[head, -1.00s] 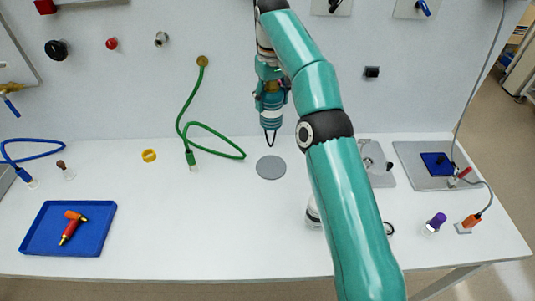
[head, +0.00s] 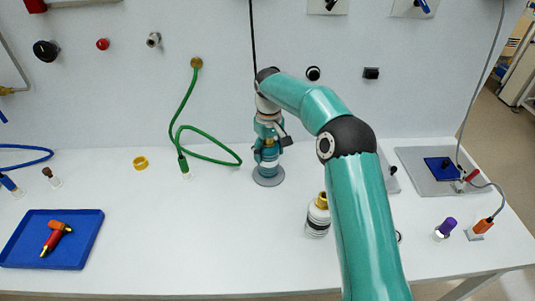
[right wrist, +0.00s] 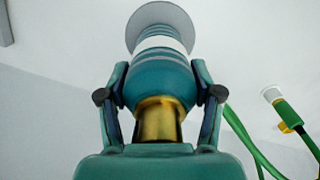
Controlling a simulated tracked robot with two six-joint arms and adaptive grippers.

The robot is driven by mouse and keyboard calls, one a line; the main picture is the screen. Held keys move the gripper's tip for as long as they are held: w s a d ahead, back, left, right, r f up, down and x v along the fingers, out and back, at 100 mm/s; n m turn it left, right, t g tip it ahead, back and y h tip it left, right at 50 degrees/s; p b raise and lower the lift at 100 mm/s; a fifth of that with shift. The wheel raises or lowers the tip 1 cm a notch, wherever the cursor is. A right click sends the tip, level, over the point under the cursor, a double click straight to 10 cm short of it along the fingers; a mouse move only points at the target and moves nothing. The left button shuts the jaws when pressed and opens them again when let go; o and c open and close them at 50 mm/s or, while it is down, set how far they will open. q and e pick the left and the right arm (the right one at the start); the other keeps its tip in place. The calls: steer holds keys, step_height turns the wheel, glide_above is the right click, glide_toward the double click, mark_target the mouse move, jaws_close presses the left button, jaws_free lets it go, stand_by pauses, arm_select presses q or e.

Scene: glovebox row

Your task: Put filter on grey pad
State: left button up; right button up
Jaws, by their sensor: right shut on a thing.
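The filter (head: 268,163) is a teal cylinder with a white band and a gold neck. My right gripper (head: 268,147) is shut on it from above and holds it upright over the grey pad (head: 268,183), a flat round disc on the bench. In the right wrist view the filter (right wrist: 160,75) sits between both fingers, gold neck toward me, with the pad (right wrist: 160,14) beyond its far end. The filter's base is at or just above the pad; I cannot tell whether they touch. My left gripper is not in view.
A white bottle with a gold top (head: 317,217) stands right of the pad, near my right arm. A blue tray (head: 85,257) holds an orange-red tool. The bench in front of the pad is clear.

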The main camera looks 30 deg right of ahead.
steer(key=shift+f, duration=0.3)
steer(key=shift+f, duration=0.15)
steer(key=o, duration=1.3)
steer(key=shift+o, duration=0.2)
step_height(320, 180, up, 12)
steer(key=shift+r+p, duration=0.15)
steer(key=shift+p, duration=0.85)
steer(key=shift+a, duration=0.1)
